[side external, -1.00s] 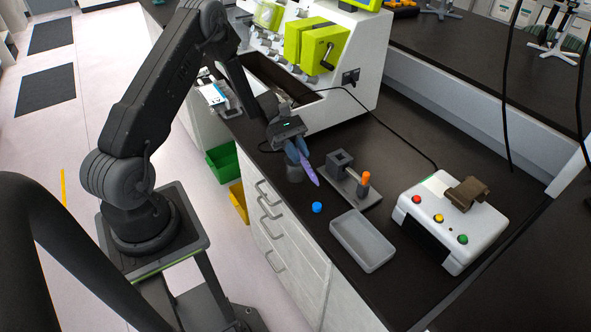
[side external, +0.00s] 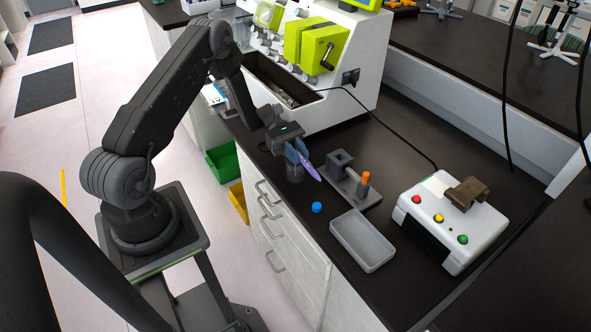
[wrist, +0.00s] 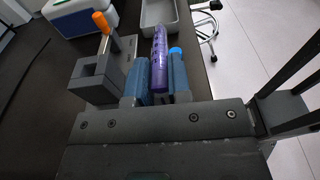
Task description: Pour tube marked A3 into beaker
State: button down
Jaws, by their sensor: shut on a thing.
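My gripper (side external: 303,158) has blue fingers shut on a purple tube (side external: 311,172). The tube slants, its far end pointing down and right in the side view. In the wrist view the tube (wrist: 159,62) lies between the two fingers (wrist: 158,82), with dark markings too small to read. A dark, see-through beaker (side external: 294,174) stands on the counter below the fingers, partly hidden by them. I cannot tell whether the tube's mouth is over it. A blue cap (side external: 317,207) lies on the counter in front of the beaker.
A grey rack (side external: 350,183) holding an orange-capped tube (side external: 364,184) stands right of my gripper. A grey tray (side external: 362,241) lies in front, and a white button box (side external: 450,222) stands further right. A white machine (side external: 345,90) is behind. The dark counter beyond the rack is clear.

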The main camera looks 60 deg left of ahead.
jog(key=shift+h, duration=0.7)
jog(key=shift+a+r+h, duration=0.1)
jog(key=shift+r+h, duration=0.05)
jog(key=shift+h, duration=0.35)
jog(key=shift+h, duration=0.5)
dwell(0.4)
